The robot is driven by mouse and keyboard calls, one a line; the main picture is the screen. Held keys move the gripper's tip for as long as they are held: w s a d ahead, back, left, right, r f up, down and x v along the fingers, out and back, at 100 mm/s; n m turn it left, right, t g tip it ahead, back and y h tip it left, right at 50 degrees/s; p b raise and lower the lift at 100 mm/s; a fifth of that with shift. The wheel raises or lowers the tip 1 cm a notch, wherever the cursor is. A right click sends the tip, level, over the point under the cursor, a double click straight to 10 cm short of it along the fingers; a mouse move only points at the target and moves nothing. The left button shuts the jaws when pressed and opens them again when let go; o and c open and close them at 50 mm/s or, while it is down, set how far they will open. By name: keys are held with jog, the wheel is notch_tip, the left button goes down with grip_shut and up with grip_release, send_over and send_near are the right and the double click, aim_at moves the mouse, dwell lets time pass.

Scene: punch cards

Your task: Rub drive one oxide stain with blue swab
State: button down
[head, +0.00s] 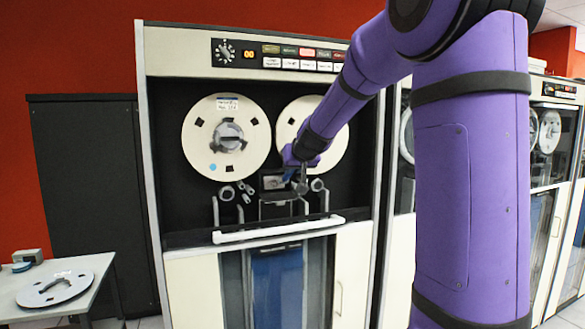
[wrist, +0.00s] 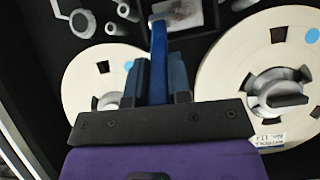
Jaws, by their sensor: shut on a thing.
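My gripper (wrist: 159,78) is shut on the blue swab (wrist: 158,42), which stands out between its two dark blue fingers in the wrist view. The swab's far end reaches toward a grey plate (wrist: 186,12) with a dull brownish patch, likely the oxide stain, at the top edge. Whether the tip touches the plate I cannot tell. In the head view my gripper (head: 292,170) is in front of drive one (head: 180,60), just right of the small grey head block (head: 273,181); my arm hides most of the swab there.
Two cream tape reels, left (head: 226,138) and right (head: 335,150), sit above the head block. Rollers and guide posts (head: 240,192) stand close around it. A white bar (head: 278,229) crosses below. A side table (head: 90,276) with a loose reel is at the lower left.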

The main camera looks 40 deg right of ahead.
jog(key=shift+w+a, duration=0.8)
jog(key=shift+a, duration=1.85)
jog(key=shift+s+d, duration=0.25)
jog(key=shift+d, duration=0.65)
jog(key=shift+s+d, duration=0.3)
jog(key=shift+d, duration=0.65)
jog(key=shift+s+d, duration=0.25)
jog(key=shift+d, duration=0.65)
jog(key=a, duration=0.1)
jog(key=w+a, duration=0.1)
jog(key=a, duration=0.3)
jog(key=shift+w+a, duration=0.25)
jog(key=shift+w, duration=0.05)
jog(key=shift+s, duration=0.1)
jog(key=shift+s+a, duration=0.25)
jog(key=shift+s, duration=0.7)
jog(key=shift+s+a, duration=0.3)
jog(key=shift+s, duration=0.6)
jog(key=shift+s+a, duration=0.25)
jog(key=shift+s, duration=0.7)
jog(key=shift+s, duration=0.1)
jog(key=shift+s+a, duration=0.2)
jog(key=shift+s, duration=0.5)
jog(key=shift+s+a, duration=0.2)
jog(key=shift+s, duration=0.45)
